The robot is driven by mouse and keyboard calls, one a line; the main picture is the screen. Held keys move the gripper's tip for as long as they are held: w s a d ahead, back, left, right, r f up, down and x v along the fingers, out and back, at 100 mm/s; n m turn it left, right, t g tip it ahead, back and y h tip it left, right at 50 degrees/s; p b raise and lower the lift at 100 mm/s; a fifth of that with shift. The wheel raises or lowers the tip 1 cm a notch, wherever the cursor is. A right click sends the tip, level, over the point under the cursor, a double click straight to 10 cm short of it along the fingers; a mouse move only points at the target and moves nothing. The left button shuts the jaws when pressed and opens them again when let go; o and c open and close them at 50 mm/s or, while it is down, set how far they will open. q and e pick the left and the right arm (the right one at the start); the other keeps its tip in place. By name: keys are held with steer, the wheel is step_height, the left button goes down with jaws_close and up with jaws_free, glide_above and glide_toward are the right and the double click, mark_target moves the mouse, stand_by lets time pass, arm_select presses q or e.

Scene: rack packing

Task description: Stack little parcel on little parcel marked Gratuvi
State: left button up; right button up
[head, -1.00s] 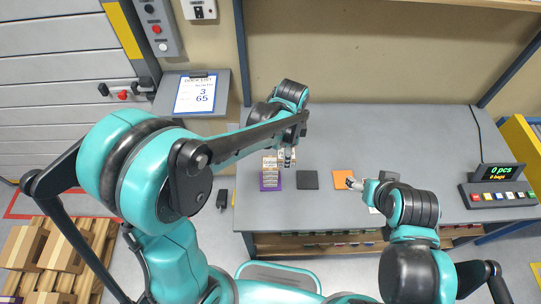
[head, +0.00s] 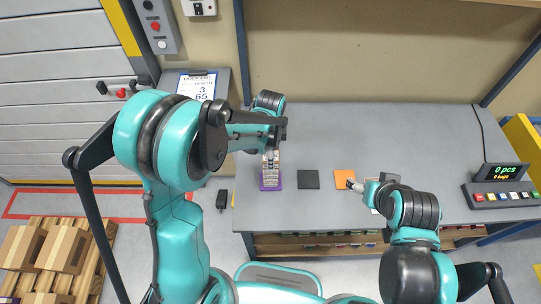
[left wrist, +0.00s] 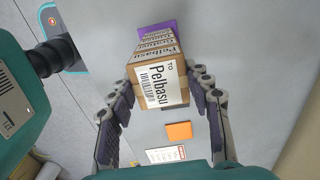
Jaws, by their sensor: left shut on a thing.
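A brown parcel with a white label reading Pelbasu (left wrist: 157,84) is between the fingers of my left gripper (left wrist: 162,105), which is shut on it. Beyond it in the left wrist view, the label edges of several stacked parcels (left wrist: 155,42) show, only partly readable; which is Gratuvi is hard to tell. In the head view this stack (head: 270,172) stands on a purple mat (head: 270,187), and my left gripper (head: 271,152) is directly over or just behind it. Whether the held parcel touches the stack is unclear. My right gripper (head: 353,184) is by the orange mat.
A black mat (head: 308,179) and an orange mat (head: 345,177) lie bare to the right of the stack. A counter with buttons (head: 500,185) stands at the table's right end. The back middle of the grey table (head: 380,130) is clear.

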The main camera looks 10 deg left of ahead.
arm_select(q)
steer(key=shift+f, duration=0.2)
steer(key=o, duration=1.2)
steer(key=shift+r, duration=0.15)
steer(key=shift+r, duration=0.2)
step_height(320, 180, up, 11)
steer(key=p, duration=0.3)
steer(key=s+a+r+n+t, duration=0.2)
steer(key=s+n, duration=0.2)
steer(key=n, duration=0.1)
steer(key=s+a+r+n+t, duration=0.2)
steer(key=s+a+n, duration=0.1)
steer(key=s+n, duration=0.2)
steer(key=s+a+r+n+t, duration=0.2)
steer(key=s+a+n+t, duration=0.1)
steer(key=s+n, duration=0.1)
steer(key=shift+s+r+n, duration=0.25)
steer(key=shift+s+n, duration=0.05)
steer(key=shift+n, duration=0.6)
